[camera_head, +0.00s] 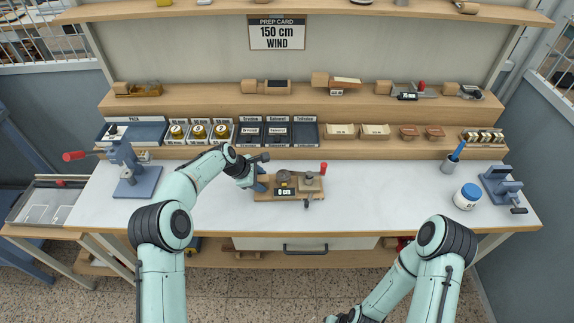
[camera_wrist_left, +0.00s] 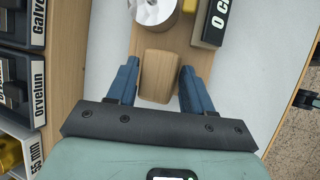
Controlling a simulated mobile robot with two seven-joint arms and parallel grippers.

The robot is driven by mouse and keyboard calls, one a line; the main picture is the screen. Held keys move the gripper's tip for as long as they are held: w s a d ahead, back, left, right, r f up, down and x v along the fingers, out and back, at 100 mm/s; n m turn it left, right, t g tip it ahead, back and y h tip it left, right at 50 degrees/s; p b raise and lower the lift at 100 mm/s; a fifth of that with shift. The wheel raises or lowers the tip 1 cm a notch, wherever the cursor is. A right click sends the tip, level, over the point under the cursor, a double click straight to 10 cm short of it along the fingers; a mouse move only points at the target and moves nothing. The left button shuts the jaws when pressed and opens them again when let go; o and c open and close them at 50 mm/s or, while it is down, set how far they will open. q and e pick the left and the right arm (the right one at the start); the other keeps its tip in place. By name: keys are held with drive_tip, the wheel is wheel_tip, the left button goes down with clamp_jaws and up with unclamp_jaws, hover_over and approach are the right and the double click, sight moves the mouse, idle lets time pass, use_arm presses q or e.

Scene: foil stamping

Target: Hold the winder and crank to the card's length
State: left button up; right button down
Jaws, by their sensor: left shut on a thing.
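The winder (camera_head: 262,195) lies on the white bench top, a wooden base with a spool, a small display and a crank with a red knob (camera_head: 323,168). Its display (camera_head: 285,191) seems to read 0 cm. My left gripper (camera_head: 259,180) is at the winder's left end. In the left wrist view its blue fingers (camera_wrist_left: 157,90) stand either side of the winder's wooden end block (camera_wrist_left: 159,77), shut on it. The prep card (camera_head: 277,32) above reads "150 cm WIND". My right gripper (camera_head: 345,317) is partly cut off at the bottom edge; its fingers are unclear.
Labelled bins (camera_head: 278,131) and foil rolls (camera_head: 199,131) line the back of the bench. A blue press (camera_head: 135,175) stands left. Bench on the winder's right is clear.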

use_arm(q)
drive_tip(key=shift+s+a+f, duration=0.1)
drive_tip(key=shift+s+f, duration=0.15)
drive_tip(key=shift+f, duration=0.35)
drive_tip(key=o, duration=1.1)
drive_tip(key=shift+o, duration=0.2)
drive_tip(key=w+v, duration=0.1)
drive_tip(key=v, duration=1.2)
drive_tip(key=shift+d+r, duration=0.2)
drive_tip(key=shift+d, duration=0.05)
